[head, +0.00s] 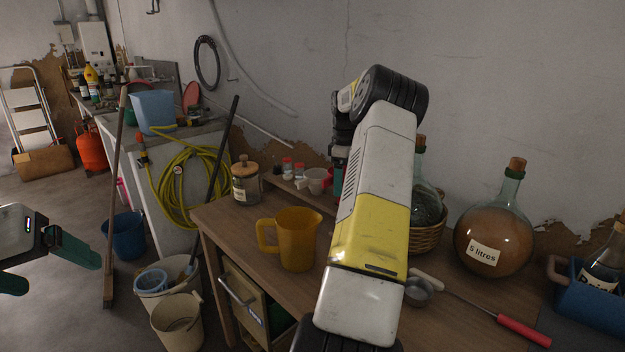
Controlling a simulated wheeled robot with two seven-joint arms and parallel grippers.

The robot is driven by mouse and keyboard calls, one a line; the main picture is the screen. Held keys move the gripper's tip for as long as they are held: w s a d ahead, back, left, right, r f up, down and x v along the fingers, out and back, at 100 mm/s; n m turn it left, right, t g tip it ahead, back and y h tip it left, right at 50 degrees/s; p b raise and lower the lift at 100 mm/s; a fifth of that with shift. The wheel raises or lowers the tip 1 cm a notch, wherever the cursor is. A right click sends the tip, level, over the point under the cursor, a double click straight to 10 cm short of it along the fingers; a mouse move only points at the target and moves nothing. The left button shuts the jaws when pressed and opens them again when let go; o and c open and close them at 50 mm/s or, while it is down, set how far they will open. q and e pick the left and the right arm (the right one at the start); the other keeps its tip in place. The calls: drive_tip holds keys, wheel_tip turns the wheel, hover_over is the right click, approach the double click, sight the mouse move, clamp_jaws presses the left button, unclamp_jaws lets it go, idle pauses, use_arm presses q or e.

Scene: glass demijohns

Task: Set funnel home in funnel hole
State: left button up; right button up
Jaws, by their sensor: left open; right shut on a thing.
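A small whitish funnel (316,180) with a red part at its right side is at the wooden rack (293,191) at the back of the workbench. My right gripper (338,180) is at the funnel's right side and shut on it. My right arm hides most of this gripper, and I cannot tell the contact closely. The funnel hole is not visible, and I cannot tell whether the funnel is in it or above it. My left gripper (52,268) is open and empty at the left edge, over the floor and away from the workbench.
On the workbench (225,217) stand a lidded jar (245,185), an amber jug (297,240), small red-capped jars (299,170), a basketed demijohn (427,205) and a 5-litre demijohn (497,230). A red-handled tool (520,328) lies in front; a blue crate (590,300) is right.

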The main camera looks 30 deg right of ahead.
drive_tip(key=shift+f, duration=2.4)
idle(1.2)
drive_tip(key=o, duration=2)
drive_tip(key=shift+c, duration=0.2)
drive_tip(key=shift+r, duration=3.05)
